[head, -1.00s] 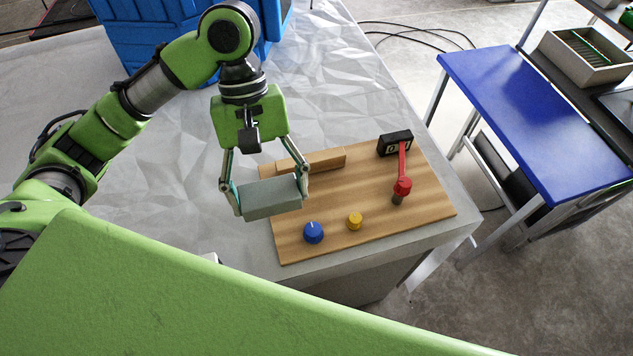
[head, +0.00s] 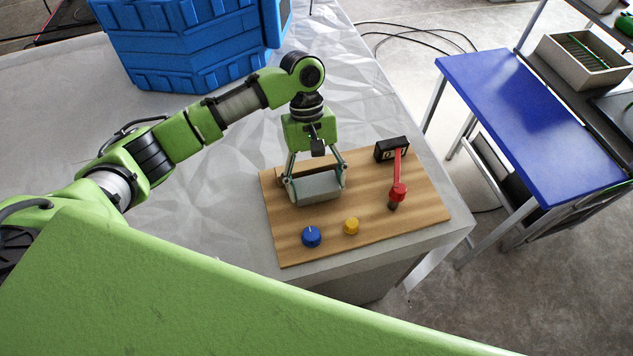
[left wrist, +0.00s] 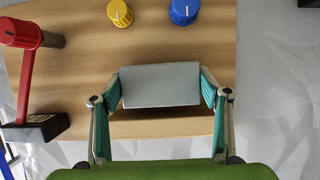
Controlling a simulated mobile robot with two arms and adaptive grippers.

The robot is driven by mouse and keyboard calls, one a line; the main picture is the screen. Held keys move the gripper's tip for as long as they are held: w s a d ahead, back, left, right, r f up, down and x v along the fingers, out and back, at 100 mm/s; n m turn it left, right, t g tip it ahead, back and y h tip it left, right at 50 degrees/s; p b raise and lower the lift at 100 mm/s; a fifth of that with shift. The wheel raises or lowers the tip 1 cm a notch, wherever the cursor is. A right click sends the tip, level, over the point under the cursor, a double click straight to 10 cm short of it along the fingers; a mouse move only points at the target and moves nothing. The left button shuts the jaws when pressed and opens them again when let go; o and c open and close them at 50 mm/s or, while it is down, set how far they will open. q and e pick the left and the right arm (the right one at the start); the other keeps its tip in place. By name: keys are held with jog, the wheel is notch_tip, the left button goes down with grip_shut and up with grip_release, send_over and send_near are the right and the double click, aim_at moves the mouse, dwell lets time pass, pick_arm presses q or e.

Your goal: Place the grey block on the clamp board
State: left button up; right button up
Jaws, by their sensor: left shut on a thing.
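The grey block (head: 317,187) is held between the fingers of my left gripper (head: 316,186), over the left middle part of the wooden clamp board (head: 375,218). In the left wrist view the block (left wrist: 160,86) sits level between the green finger pads of the gripper (left wrist: 161,88). I cannot tell whether its underside touches the board. A wooden strip (head: 283,173) on the board is partly hidden behind the gripper. A red-handled clamp (head: 398,190) with a black base stands at the right of the board. My right gripper is not in view.
A blue knob (head: 311,236) and a yellow knob (head: 351,226) stand on the board's front part. A blue crate (head: 190,45) stands at the back of the grey table (head: 200,220). A blue side table (head: 540,125) is at the right, across a gap.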

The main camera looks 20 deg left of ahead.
pick_arm(q)
jog(key=shift+f, duration=0.45)
jog(key=o, duration=0.9)
jog(key=shift+f, duration=0.15)
jog(key=shift+o, duration=1.4)
